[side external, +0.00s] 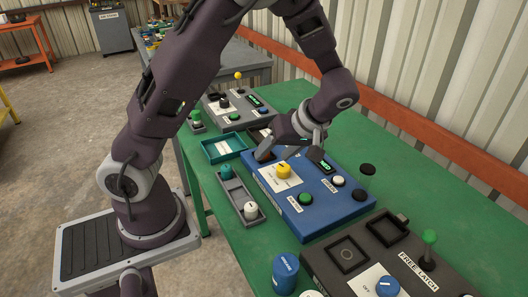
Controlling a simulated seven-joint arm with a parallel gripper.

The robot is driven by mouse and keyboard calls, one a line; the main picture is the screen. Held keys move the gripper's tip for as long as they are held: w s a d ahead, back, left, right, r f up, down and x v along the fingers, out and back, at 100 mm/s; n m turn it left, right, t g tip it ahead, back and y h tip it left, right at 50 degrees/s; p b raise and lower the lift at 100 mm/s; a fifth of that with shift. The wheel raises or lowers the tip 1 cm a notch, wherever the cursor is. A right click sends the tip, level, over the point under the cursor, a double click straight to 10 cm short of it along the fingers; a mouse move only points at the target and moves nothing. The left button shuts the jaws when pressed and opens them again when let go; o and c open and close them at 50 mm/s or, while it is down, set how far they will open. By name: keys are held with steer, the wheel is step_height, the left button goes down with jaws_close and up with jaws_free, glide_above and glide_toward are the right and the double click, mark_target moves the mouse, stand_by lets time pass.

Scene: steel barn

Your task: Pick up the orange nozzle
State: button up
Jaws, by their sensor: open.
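My gripper (289,152) is open, pointing down over the far left part of a blue control box (328,212). Its fingers are spread close above the box's top, and I cannot tell whether they touch it. Nothing shows held between them. A yellow knob (283,171) stands on the box just in front of my gripper.
A grey tray (238,192) with a teal and a white piece lies left of the box, and a teal open tray (223,148) behind it. A dark box with a green-knobbed lever (429,238) and a blue canister (286,272) stand in front. The green table (410,160) is clear at right.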

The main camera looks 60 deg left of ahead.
steer(key=w+a+f+n+y, duration=0.2)
steer(key=y, duration=0.1)
steer(key=w+a+f+n+y, duration=0.2)
steer(key=f, duration=0.1)
steer(key=shift+w+a+y, duration=0.1)
steer(key=shift+a+y, duration=0.1)
steer(key=shift+y, duration=0.2)
steer(key=shift+w+a+f, duration=0.1)
steer(key=shift+w+a, duration=0.1)
steer(key=shift+a, duration=0.05)
steer(key=x, duration=0.7)
steer(key=shift+w+a+r, duration=0.2)
steer(key=shift+w+r, duration=0.05)
jaws_close()
